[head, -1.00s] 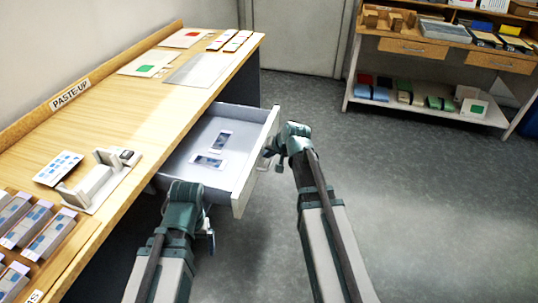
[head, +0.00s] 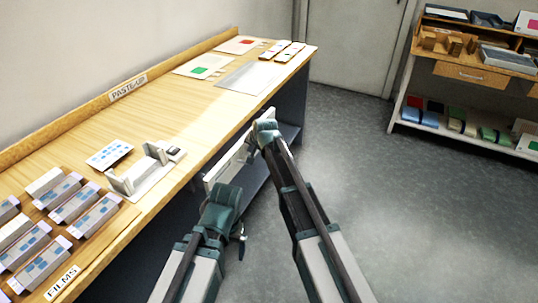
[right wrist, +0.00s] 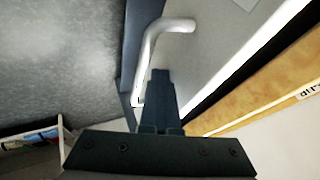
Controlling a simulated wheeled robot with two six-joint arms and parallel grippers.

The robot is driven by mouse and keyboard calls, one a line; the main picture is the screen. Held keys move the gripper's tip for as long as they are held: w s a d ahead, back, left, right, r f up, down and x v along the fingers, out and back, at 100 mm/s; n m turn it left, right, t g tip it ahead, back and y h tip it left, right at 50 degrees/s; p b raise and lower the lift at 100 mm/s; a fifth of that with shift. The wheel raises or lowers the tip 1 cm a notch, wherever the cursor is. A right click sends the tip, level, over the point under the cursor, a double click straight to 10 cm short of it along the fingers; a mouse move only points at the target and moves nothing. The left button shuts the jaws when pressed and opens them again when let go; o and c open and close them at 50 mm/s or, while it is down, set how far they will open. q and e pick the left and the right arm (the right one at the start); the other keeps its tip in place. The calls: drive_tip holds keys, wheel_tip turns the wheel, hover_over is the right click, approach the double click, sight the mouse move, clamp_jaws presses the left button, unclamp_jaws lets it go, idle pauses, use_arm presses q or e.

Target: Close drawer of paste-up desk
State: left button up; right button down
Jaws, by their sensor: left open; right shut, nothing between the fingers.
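The paste-up desk (head: 150,125) runs along the wall at left. Its drawer front (head: 228,162) is a pale panel close to the desk's front edge; the drawer's inside is not visible. In the right wrist view the grey drawer front (right wrist: 215,55) carries a bent bar handle (right wrist: 152,50), and a dark strip shows between front and desktop edge. My right gripper (right wrist: 160,75) is shut and empty, its fingertips at the front beside the handle; I cannot tell if they touch. It also shows in the head view (head: 264,122). My left gripper (head: 238,232) is open, low beside the desk.
Film boxes (head: 75,200), a white holder (head: 140,172) and sheets (head: 205,66) lie on the desktop. A shelf unit (head: 470,75) stands at the back right. The grey floor (head: 400,220) right of my arms is clear.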

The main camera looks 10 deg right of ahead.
drive_tip(key=w+a, duration=0.2)
drive_tip(key=a, duration=0.1)
drive_tip(key=w+a, duration=0.1)
drive_tip(key=a, duration=0.1)
drive_tip(key=shift+w, duration=0.25)
drive_tip(key=shift+w+a, duration=0.1)
drive_tip(key=shift+a, duration=0.05)
drive_tip(key=shift+w+a+r, duration=0.1)
drive_tip(key=shift+r, duration=0.15)
drive_tip(key=shift+s+r+p, duration=0.2)
drive_tip(key=shift+p, duration=0.3)
drive_tip(key=p+v, duration=0.7)
drive_tip(key=v, duration=0.2)
drive_tip(key=shift+s+d, duration=0.35)
drive_tip(key=shift+s, duration=0.05)
